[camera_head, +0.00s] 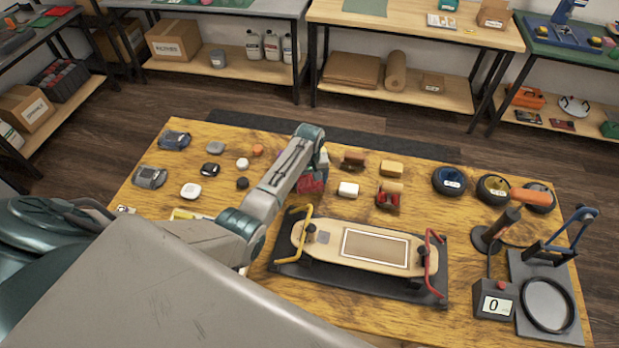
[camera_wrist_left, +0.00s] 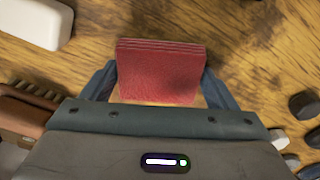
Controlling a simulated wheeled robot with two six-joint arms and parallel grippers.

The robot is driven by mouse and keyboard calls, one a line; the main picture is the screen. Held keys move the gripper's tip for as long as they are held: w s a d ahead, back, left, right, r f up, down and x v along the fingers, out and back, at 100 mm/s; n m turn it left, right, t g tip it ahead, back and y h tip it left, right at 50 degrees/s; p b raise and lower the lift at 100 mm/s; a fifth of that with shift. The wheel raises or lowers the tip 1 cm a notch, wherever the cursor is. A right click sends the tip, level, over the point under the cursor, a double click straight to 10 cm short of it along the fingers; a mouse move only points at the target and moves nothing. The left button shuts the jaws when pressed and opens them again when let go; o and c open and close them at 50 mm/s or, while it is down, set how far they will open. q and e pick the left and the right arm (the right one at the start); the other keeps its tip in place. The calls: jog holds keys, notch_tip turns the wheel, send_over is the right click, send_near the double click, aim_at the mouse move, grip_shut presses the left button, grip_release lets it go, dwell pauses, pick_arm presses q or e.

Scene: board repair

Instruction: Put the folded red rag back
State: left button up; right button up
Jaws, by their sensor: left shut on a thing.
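The folded red rag (camera_wrist_left: 160,72) is a stack of flat layers between the two fingers of my left gripper (camera_wrist_left: 160,92) in the left wrist view. The fingers are shut on it. In the head view the rag (camera_head: 311,182) hangs at the end of my left arm, over the wooden table behind the skateboard deck (camera_head: 318,238). I cannot tell whether it touches the table. My right gripper is not in view.
A white block (camera_head: 348,189), a brush (camera_head: 353,160), a yellow block (camera_head: 391,167) and a red-based tool (camera_head: 388,197) stand right of the rag. Small pucks (camera_head: 243,163) lie left. The deck sits in a black stand (camera_head: 290,268). Bare table (camera_head: 300,316) shows in front.

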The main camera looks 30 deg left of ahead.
aim_at(310, 181)
pick_arm(q)
jog(key=shift+f, duration=0.15)
jog(key=o, duration=0.9)
jog(key=shift+r, duration=0.35)
notch_tip(310, 181, up, 12)
jog(key=b, duration=0.2)
jog(key=shift+f, duration=0.2)
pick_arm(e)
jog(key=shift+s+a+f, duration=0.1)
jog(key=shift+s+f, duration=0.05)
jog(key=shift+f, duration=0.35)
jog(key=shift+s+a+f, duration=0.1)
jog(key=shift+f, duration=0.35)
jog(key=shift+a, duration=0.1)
